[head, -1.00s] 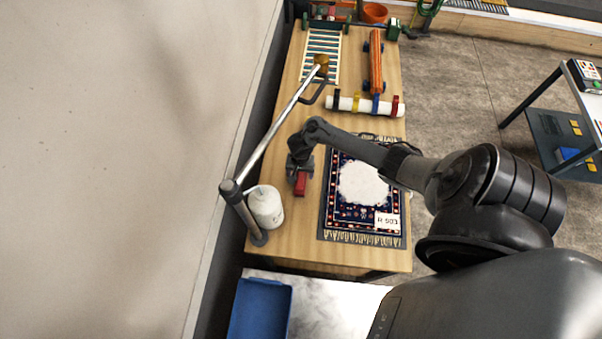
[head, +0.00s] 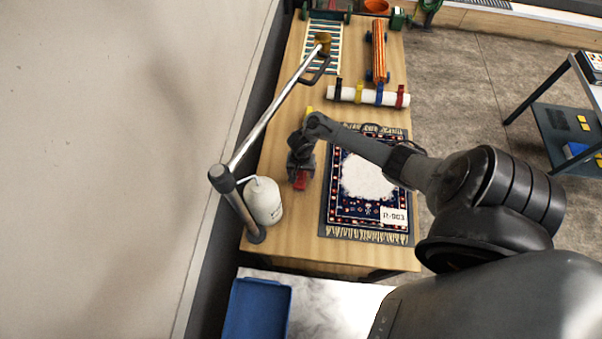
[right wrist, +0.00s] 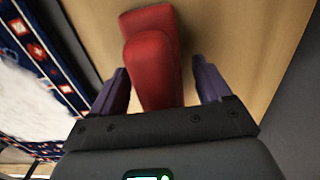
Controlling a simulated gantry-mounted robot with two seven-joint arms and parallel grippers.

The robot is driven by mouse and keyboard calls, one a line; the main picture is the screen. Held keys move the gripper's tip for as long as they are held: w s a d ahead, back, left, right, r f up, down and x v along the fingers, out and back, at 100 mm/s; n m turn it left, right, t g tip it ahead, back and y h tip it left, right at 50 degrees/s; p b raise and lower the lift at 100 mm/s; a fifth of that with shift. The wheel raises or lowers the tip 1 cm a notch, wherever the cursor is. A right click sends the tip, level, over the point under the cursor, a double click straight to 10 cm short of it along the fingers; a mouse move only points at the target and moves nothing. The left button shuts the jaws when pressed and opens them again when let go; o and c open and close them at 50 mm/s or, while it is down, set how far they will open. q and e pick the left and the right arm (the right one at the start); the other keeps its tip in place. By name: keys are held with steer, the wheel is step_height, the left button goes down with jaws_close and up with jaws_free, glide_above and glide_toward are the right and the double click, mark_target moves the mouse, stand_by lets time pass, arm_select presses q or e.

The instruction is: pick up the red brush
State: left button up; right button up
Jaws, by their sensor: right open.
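The red brush (head: 300,182) lies on the wooden table to the left of the patterned rug, mostly hidden under my right gripper in the head view. In the right wrist view the brush (right wrist: 152,60) is a red block with a narrower raised part pointing toward my palm. My right gripper (right wrist: 160,88) is open, with one finger on each side of the brush's narrow part. Gaps show between the fingers and the brush. In the head view my right gripper (head: 301,170) is directly over the brush. My left gripper is not in view.
The fringed rug (head: 335,205) with a white patch and a tag lies right of the brush. A white jug (head: 263,201) and a metal pole (head: 272,122) stand to the left. A white roll with coloured straps (head: 368,96) lies farther back. A blue tray (head: 258,308) is in front.

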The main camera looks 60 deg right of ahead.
steer(key=shift+c, duration=0.4)
steer(key=c, duration=1.2)
steer(key=shift+o, duration=0.2)
steer(key=shift+r, duration=0.15)
steer(key=shift+r+p, duration=0.35)
steer(key=shift+r, duration=0.2)
steer(key=r, duration=0.1)
steer(key=r+p, duration=0.1)
steer(key=r, duration=0.1)
steer(key=shift+s+d+r+p, duration=0.15)
steer(key=shift+s+p, duration=0.05)
steer(key=shift+p, duration=0.1)
steer(key=s+d+r+p, duration=0.2)
steer(key=s+d+r, duration=0.4)
steer(key=s+d, duration=0.1)
steer(key=shift+s+d+r, duration=0.2)
steer(key=shift+s+d, duration=0.05)
steer(key=shift+s, duration=0.4)
